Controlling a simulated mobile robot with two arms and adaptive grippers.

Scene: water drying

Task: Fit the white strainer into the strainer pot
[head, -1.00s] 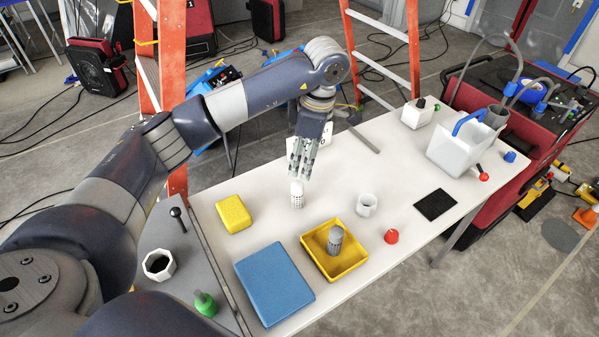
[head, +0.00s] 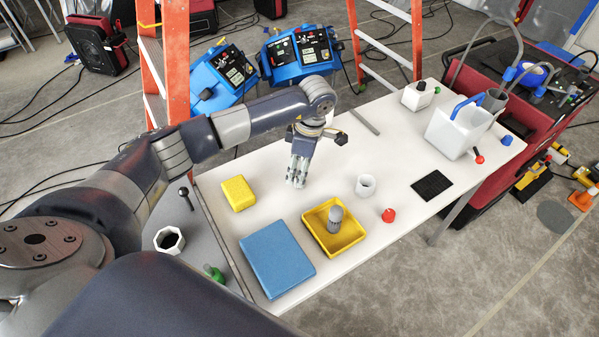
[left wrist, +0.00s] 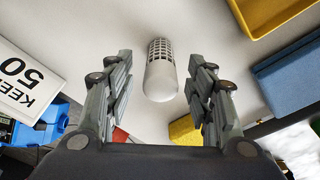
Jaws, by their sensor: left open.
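The white strainer (left wrist: 161,75), a small cylinder with a slotted grid at one end and a smooth rounded end, shows in the left wrist view between the open fingers of my left gripper (left wrist: 163,82). Gaps show on both sides of it, so the fingers look apart from it. In the head view my left gripper (head: 297,182) is low over the table and hides the strainer. A white open-topped cup (head: 365,187), which looks like the strainer pot, stands upright on the table to the right of the gripper. My right gripper is not in view.
A yellow tray (head: 352,241) holding a grey cylinder (head: 336,215) stands in front. A blue box (head: 277,258), a yellow sponge-like block (head: 238,193), a red-topped item (head: 388,215) and a black pad (head: 431,185) surround the area. The table (head: 330,165) is clear between gripper and cup.

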